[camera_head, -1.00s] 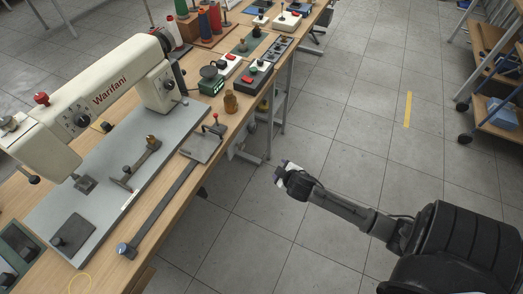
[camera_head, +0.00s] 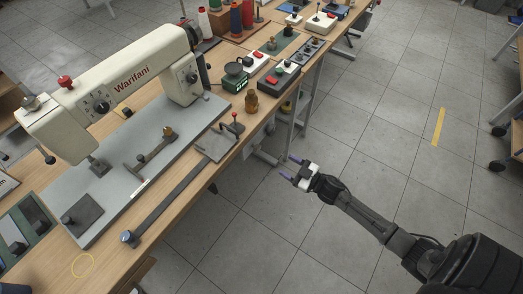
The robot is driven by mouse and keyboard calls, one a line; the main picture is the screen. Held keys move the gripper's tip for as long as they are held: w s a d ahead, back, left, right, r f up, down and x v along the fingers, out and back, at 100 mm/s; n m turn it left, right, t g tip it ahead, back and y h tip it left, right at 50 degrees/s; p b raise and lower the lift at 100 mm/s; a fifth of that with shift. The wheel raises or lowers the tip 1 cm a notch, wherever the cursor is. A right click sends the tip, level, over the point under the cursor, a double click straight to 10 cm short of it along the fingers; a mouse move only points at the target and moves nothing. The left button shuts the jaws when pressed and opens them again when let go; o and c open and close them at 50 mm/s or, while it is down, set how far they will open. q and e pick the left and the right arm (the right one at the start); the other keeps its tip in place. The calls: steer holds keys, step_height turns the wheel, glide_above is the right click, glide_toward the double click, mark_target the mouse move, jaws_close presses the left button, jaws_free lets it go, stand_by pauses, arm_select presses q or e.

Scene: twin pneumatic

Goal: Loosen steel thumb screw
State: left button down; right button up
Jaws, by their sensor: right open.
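A round steel-coloured knob (camera_head: 127,238) sits at the near end of a long flat bar (camera_head: 165,204) along the bench's front edge; it looks like the steel thumb screw, but it is small. A brass-coloured knob (camera_head: 168,132) stands on a fixture on the grey machine plate (camera_head: 118,195). My right gripper (camera_head: 287,166) is open and empty, its two fingers pointing left over the floor beside the bench. It is well right of the knobs and apart from them. My left gripper is not in view.
A cream Warifani sewing machine (camera_head: 125,80) stands on the wooden bench (camera_head: 190,230). A brown bottle (camera_head: 251,103), a black round-topped device (camera_head: 235,78), several switch boxes and thread spools stand farther back.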

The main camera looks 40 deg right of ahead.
mark_target(259, 149)
steer(key=b+x, duration=0.2)
steer(key=x, duration=0.8)
steer(key=shift+w, duration=0.15)
steer(key=shift+b+x, duration=0.45)
steer(key=shift+x, duration=0.5)
steer(key=shift+c, duration=0.4)
steer(key=c, duration=0.9)
steer(key=shift+o, duration=0.2)
